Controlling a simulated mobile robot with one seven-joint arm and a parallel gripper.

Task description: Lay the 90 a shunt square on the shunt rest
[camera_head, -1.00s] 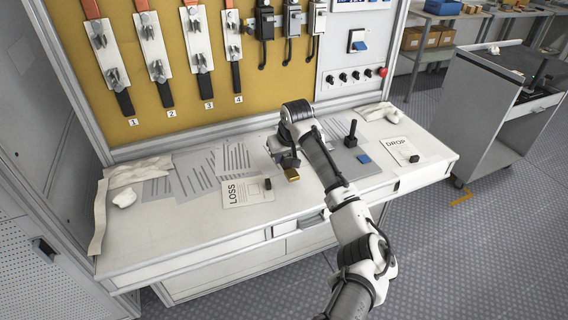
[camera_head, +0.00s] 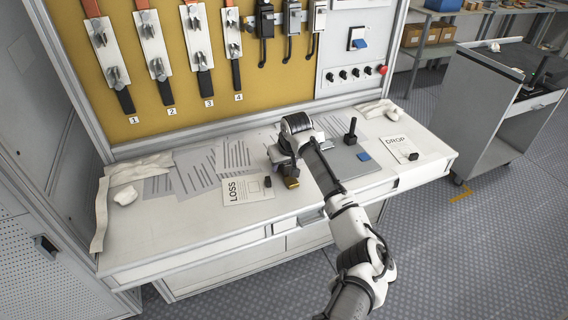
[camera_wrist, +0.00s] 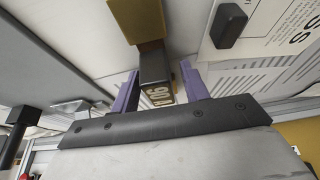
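The 90 A shunt (camera_wrist: 155,80), a dark block lettered "90 A" with a brass end, lies between my gripper's (camera_wrist: 160,82) two purple fingers in the wrist view. A narrow gap shows between the block and the right finger; the left finger is very near or touching it. My gripper looks open around the block. In the head view my gripper (camera_head: 287,168) is low over the bench, and a brass end of the shunt (camera_head: 291,183) shows just below it. The arm hides much there. I cannot tell which thing is the shunt rest.
The LOSS card (camera_head: 240,191) with a small black block (camera_head: 267,182) lies just left of my gripper.

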